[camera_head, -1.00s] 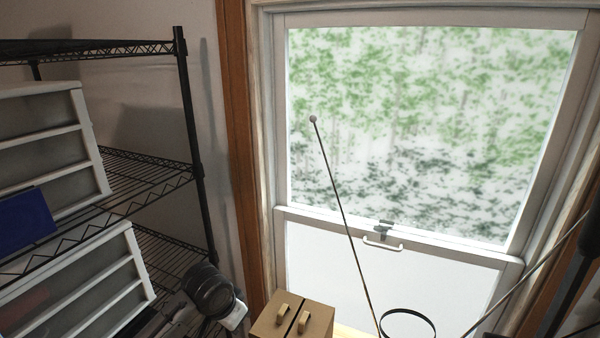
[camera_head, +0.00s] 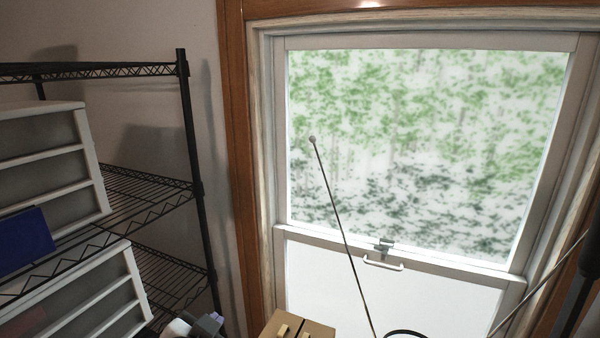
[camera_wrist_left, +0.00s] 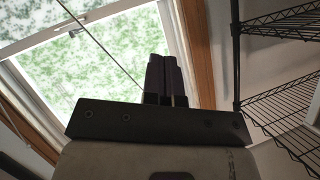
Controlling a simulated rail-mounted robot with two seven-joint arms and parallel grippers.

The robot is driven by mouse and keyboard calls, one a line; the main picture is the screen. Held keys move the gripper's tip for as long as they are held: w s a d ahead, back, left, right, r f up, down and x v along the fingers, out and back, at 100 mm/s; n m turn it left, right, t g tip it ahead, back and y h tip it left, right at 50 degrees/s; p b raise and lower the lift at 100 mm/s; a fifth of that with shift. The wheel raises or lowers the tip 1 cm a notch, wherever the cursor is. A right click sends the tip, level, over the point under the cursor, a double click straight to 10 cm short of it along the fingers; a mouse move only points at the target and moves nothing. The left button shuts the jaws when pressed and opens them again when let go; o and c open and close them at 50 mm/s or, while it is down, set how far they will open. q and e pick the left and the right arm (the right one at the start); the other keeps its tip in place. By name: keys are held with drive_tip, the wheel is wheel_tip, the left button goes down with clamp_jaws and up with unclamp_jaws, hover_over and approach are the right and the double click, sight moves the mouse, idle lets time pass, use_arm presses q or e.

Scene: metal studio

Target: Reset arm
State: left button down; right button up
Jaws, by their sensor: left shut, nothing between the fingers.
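My left gripper shows in the left wrist view (camera_wrist_left: 161,78) with its two dark fingers together and nothing between them. They point up toward the window and the wooden frame. In the head view, only a white and grey part of my left arm shows at the bottom edge, in front of the lower shelving; the fingers cannot be made out there. My right gripper is in neither view.
A black wire shelf (camera_head: 150,190) with white drawer units (camera_head: 75,300) and a blue box (camera_head: 24,240) stands left. A window (camera_head: 430,150) fills the right. A thin antenna rod (camera_head: 341,226) and brown box (camera_head: 318,331) stand before it.

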use_arm(q)
drive_tip(key=s+a+f+n+g, duration=0.1)
drive_tip(key=s+a+f+g, duration=0.1)
drive_tip(key=s+f, duration=0.8)
drive_tip(key=s+a+f+n+g+p, duration=0.1)
drive_tip(key=s+f+g, duration=0.3)
drive_tip(key=s+f, duration=0.7)
drive_tip(key=s+a+f+n+g+y+p, duration=0.1)
drive_tip(key=s+a+f+n+g, duration=0.2)
drive_tip(key=s+f, duration=0.7)
drive_tip(key=s, duration=0.3)
drive_tip(key=shift+a+f+g, duration=0.3)
drive_tip(key=shift+f+g, duration=0.1)
